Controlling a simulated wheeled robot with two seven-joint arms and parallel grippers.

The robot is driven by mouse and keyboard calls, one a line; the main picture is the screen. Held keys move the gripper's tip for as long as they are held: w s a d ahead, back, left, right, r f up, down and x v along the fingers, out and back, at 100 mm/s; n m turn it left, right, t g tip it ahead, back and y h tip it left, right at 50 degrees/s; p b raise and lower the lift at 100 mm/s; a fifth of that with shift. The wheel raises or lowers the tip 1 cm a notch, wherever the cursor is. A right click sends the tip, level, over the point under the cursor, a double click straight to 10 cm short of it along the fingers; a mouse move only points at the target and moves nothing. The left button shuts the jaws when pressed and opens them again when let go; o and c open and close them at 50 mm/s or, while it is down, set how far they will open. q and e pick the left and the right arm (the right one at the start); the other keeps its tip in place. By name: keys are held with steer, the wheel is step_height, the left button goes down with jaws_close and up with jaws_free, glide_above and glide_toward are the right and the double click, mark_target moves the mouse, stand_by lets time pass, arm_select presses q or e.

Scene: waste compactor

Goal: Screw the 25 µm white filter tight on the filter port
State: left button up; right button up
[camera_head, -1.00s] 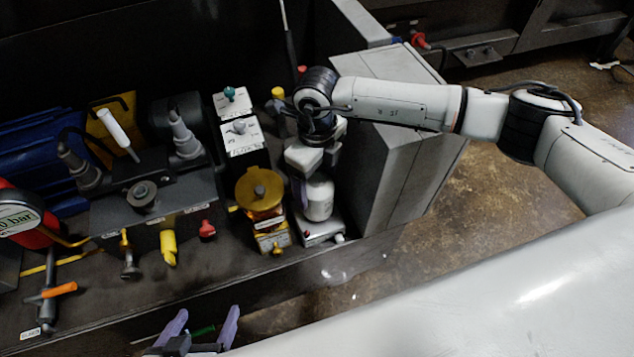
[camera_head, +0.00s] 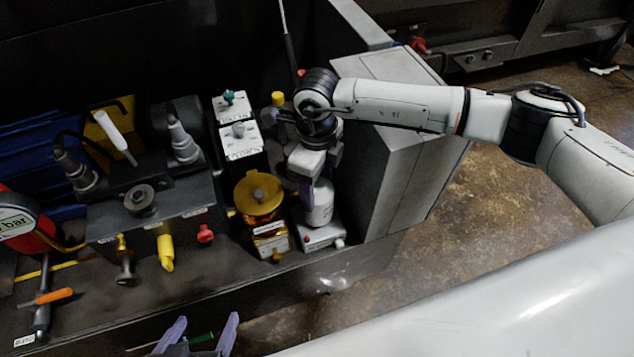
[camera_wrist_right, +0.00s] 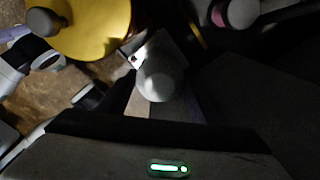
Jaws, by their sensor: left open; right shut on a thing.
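The white filter (camera_head: 319,203) stands upright on a pale base block (camera_head: 322,237) in the head view, right of the yellow-lidded unit. My right gripper (camera_head: 312,187) comes down from above and is shut on the filter's upper part. In the right wrist view the filter (camera_wrist_right: 160,80) shows as a pale rounded shape, partly in shadow. The port under the filter is hidden, and I cannot read any label on the filter. My left gripper (camera_head: 199,336) is open and empty at the bottom edge of the head view, with its purple fingers apart.
The yellow-lidded unit (camera_head: 259,194) stands close left of the filter, and a grey cabinet (camera_head: 400,165) close right. White boxes (camera_head: 238,139) stand behind. A pressure gauge (camera_head: 18,222), a yellow handle (camera_head: 166,252) and an orange-handled tool (camera_head: 52,296) are further left.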

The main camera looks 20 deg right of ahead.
steer(key=m, duration=0.3)
steer(key=shift+r+p, duration=0.15)
steer(key=shift+p, duration=0.25)
steer(key=shift+m, duration=0.7)
steer(key=m+p, duration=0.1)
steer(key=m, duration=0.2)
steer(key=shift+p, duration=0.35)
steer(key=shift+m, duration=1.1)
steer(key=shift+p, duration=0.3)
